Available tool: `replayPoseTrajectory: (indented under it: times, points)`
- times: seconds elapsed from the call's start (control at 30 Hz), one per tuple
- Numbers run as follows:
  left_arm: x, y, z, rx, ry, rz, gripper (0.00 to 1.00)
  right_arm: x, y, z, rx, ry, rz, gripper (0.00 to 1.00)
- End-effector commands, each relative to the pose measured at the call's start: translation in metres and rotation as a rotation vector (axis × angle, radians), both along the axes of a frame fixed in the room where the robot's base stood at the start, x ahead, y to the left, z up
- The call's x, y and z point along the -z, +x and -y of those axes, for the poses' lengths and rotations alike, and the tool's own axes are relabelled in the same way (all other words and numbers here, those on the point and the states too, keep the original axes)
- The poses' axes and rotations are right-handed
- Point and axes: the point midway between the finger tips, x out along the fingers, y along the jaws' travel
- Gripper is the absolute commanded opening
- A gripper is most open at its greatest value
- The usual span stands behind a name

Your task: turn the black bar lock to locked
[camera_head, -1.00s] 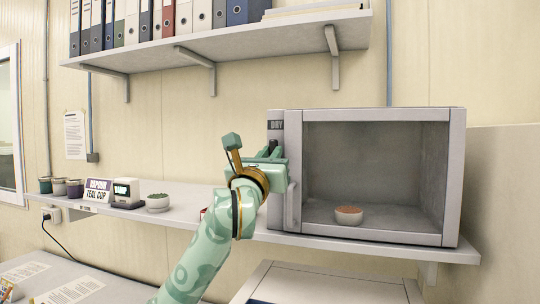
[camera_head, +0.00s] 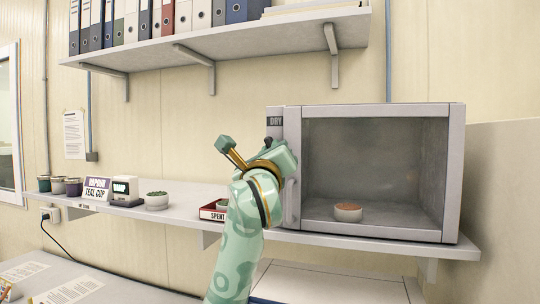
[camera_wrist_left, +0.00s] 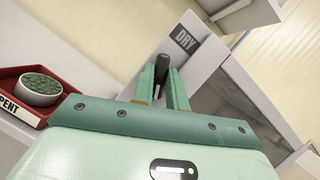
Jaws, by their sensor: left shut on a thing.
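The black bar lock (camera_wrist_left: 161,69) sits on the grey left frame of the cabinet marked DRY. In the left wrist view it lies between the two green fingers of my left gripper (camera_wrist_left: 163,87), which is shut on it. In the head view my left gripper (camera_head: 274,150) is just below the DRY label, and only a small dark piece of the bar lock (camera_head: 268,140) shows above it. The gripper hides most of the bar, so I cannot tell its exact angle. My right gripper is not in view.
The cabinet (camera_head: 455,170) holds a bowl of orange-brown stuff (camera_head: 348,212) behind its front. A red tray marked SPENT (camera_head: 210,212) stands left of it, with a bowl of green pellets (camera_wrist_left: 40,88). A white bowl (camera_head: 157,201), a TEAL CUP sign (camera_head: 97,190) and cups stand further left.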

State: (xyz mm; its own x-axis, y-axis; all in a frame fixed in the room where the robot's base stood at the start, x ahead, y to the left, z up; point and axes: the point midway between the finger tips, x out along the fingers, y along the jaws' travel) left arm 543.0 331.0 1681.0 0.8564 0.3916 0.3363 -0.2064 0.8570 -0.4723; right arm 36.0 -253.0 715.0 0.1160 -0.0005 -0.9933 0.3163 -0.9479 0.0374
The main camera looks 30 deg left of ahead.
Motion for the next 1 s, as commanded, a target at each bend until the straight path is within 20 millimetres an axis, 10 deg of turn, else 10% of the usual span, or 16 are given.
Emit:
replayPoseTrajectory:
  times: [1.0]
  points:
    - [-0.002, 0.0, 0.002, -0.001, -0.892, 0.213, 0.0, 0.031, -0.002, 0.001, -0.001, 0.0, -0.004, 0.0]
